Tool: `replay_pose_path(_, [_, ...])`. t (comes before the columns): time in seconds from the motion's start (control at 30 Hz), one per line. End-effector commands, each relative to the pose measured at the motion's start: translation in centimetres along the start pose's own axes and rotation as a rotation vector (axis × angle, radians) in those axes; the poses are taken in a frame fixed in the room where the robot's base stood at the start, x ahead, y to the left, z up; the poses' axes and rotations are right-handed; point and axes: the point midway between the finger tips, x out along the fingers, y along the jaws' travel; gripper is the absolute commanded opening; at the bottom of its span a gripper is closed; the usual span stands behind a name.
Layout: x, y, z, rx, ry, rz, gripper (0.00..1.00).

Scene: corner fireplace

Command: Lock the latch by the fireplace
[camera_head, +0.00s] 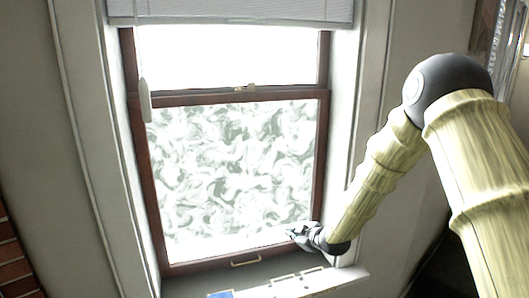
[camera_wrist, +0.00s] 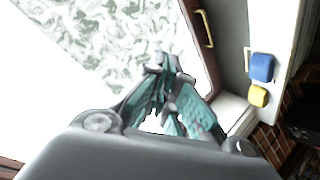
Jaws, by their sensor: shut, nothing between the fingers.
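The latch (camera_head: 245,87) shows as a small tan piece at the middle of the window's brown meeting rail (camera_head: 190,98) in the head view. It is too small there to tell whether it is locked, and I cannot make it out in the wrist view. My gripper (camera_head: 296,232) is in front of the lower right corner of the patterned pane, well below and right of the latch. In the wrist view my gripper (camera_wrist: 168,72) has its teal fingers closed together at the tips, with nothing held. I cannot tell whether it touches the glass.
A brass pull handle (camera_head: 246,261) is on the bottom rail; it also shows in the wrist view (camera_wrist: 205,29). The white sill (camera_head: 345,277) holds a blue object (camera_wrist: 261,67) and a yellow one (camera_wrist: 258,96). A blind (camera_head: 230,11) hangs above. Brickwork (camera_head: 12,255) stands at lower left.

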Motion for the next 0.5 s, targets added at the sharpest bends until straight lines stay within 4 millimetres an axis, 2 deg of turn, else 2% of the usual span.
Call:
replay_pose_path(0.03, [-0.1, -2.5, 2.3, 0.052, -0.033, -0.023, 0.00])
replay_pose_path(0.27, [-2.0, -12.3, 11.1, 0.287, -0.190, -0.093, 0.00])
replay_pose_path(0.5, [-6.5, -22.6, 19.3, 0.526, -0.382, -0.140, 0.00])
